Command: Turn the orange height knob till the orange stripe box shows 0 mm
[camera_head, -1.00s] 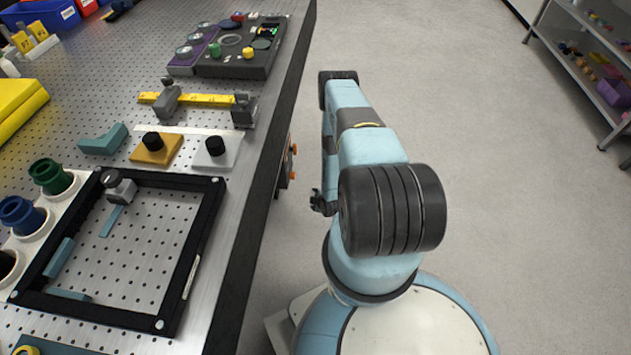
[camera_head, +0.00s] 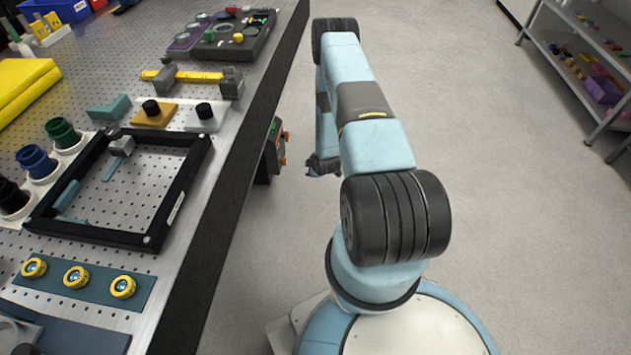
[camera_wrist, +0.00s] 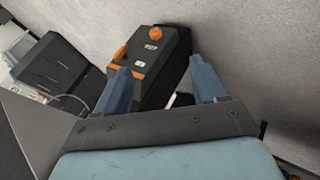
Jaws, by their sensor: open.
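A dark control box (camera_head: 272,150) with orange knobs hangs at the bench's right side in the head view. In the wrist view the box (camera_wrist: 160,70) has a large orange knob (camera_wrist: 153,33) on its face, an orange part (camera_wrist: 120,53) at its left edge and small white labels. I cannot tell which knob is the height knob. A small green patch (camera_head: 273,127) shows on the box in the head view; no number is readable, and I cannot identify the stripe box. My gripper (camera_wrist: 164,84) is open and empty, its fingers either side of the box's lower part in the picture. It also shows right of the box in the head view (camera_head: 322,166).
The perforated bench (camera_head: 150,210) carries a black frame (camera_head: 100,238), colored cups and a strip of yellow rings (camera_head: 75,278). Its dark side edge lies left of my arm. A dark case (camera_wrist: 58,75) shows left in the wrist view. Open floor lies right, before a shelf (camera_head: 590,80).

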